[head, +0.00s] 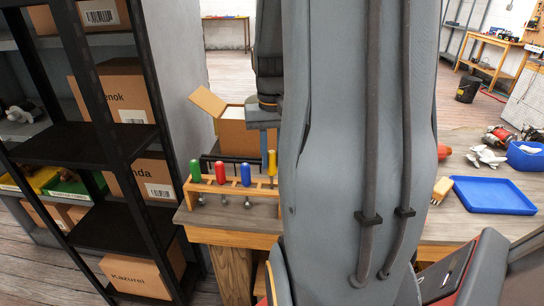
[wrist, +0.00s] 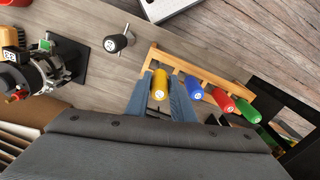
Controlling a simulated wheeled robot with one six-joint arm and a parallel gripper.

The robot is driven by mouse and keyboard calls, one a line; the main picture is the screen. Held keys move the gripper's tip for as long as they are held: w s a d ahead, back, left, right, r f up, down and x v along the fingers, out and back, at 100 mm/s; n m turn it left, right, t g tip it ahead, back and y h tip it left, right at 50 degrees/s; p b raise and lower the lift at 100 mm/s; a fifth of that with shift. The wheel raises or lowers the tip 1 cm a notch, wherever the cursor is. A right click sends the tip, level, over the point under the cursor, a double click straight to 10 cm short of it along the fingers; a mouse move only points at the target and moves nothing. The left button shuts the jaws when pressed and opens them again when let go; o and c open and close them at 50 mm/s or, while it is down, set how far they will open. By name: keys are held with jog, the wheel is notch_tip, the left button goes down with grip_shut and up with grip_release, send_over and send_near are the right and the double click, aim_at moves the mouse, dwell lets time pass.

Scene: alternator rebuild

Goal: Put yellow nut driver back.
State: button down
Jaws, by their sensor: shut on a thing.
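The yellow nut driver (wrist: 160,84) is upright between the two blue-grey fingers of my gripper (wrist: 160,98), which are shut on its handle. In the head view the yellow handle (head: 271,161) shows at the right end of the wooden rack (head: 228,187), with my gripper (head: 268,138) just above and around it. The wrist view also shows the rack (wrist: 206,72), with the yellow driver at its left end. I cannot tell whether its shaft sits in the slot. The blue (head: 246,175), red (head: 220,173) and green (head: 195,171) drivers stand in the rack.
An open cardboard box (head: 235,130) stands behind the rack. A black-handled tool (wrist: 116,43) and an alternator assembly (wrist: 35,72) are on the bench. A blue tray (head: 493,195) lies at right. A black shelf (head: 125,225) stands close to the left.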

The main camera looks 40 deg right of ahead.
aim_at(272, 175)
jog(key=shift+f, duration=0.1)
jog(key=shift+f+b, duration=0.5)
jog(key=shift+f, duration=1.3)
jog(key=shift+f, duration=0.4)
jog(key=c, duration=1.5)
grip_release()
jog(key=shift+o, duration=0.2)
